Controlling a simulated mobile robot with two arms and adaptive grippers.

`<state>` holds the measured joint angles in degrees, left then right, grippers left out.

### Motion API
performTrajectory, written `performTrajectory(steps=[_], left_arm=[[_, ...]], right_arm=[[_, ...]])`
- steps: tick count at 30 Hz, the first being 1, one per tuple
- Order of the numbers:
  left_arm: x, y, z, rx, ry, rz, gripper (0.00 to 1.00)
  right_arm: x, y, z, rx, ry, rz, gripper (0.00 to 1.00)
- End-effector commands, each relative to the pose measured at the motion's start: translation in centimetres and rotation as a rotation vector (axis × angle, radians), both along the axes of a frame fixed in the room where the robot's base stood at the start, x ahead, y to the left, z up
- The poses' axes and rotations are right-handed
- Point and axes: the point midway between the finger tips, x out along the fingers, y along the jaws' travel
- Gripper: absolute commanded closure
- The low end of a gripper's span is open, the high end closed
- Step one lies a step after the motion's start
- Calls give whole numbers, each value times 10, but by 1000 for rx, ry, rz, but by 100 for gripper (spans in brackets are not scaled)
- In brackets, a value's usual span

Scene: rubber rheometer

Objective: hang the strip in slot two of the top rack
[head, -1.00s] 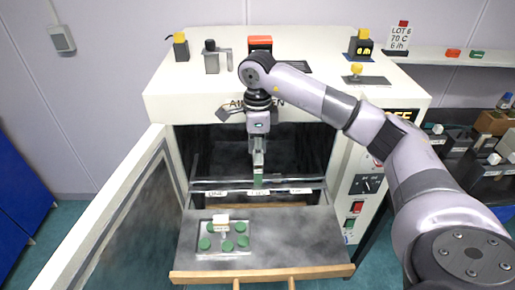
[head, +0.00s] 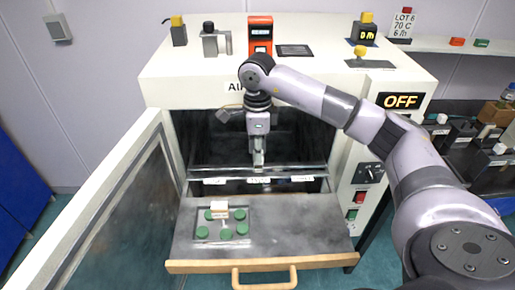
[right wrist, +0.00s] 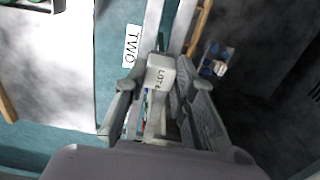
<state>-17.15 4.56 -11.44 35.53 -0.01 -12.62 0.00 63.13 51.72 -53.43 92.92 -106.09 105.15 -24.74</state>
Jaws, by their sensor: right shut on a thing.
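My right gripper (head: 258,166) points down inside the open oven, just above the front rack bar (head: 230,175). It is shut on the white, "LOT 6"-marked top of the strip (right wrist: 160,73), seen between the fingers in the right wrist view. The strip's lower part is hidden in the head view. The rack carries three white labels. The "TWO" label (right wrist: 131,46) is beside the held piece in the right wrist view. It is the middle label (head: 258,181) in the head view, straight below the gripper. I cannot tell whether the strip touches the bar. My left gripper is out of view.
The oven door (head: 105,205) stands open at the left. A tray (head: 190,262) below the rack holds several green discs and a small pale block (head: 219,207). A control panel with an "OFF" display (head: 401,101) is at the right.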

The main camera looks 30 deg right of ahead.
Motion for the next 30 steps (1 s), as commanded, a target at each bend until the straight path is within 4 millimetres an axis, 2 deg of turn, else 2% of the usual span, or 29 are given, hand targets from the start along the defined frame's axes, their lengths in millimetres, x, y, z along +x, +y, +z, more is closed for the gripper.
performTrajectory(steps=[14, 15, 24, 30], left_arm=[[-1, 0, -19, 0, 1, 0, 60], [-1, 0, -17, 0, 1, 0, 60], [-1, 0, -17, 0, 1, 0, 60], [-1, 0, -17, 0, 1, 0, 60]], right_arm=[[0, 0, -25, 1, -1, 0, 100], [0, 0, -23, 0, -1, 0, 73], [0, 0, -23, 1, -1, 0, 53], [0, 0, -23, 1, -1, 0, 52]])
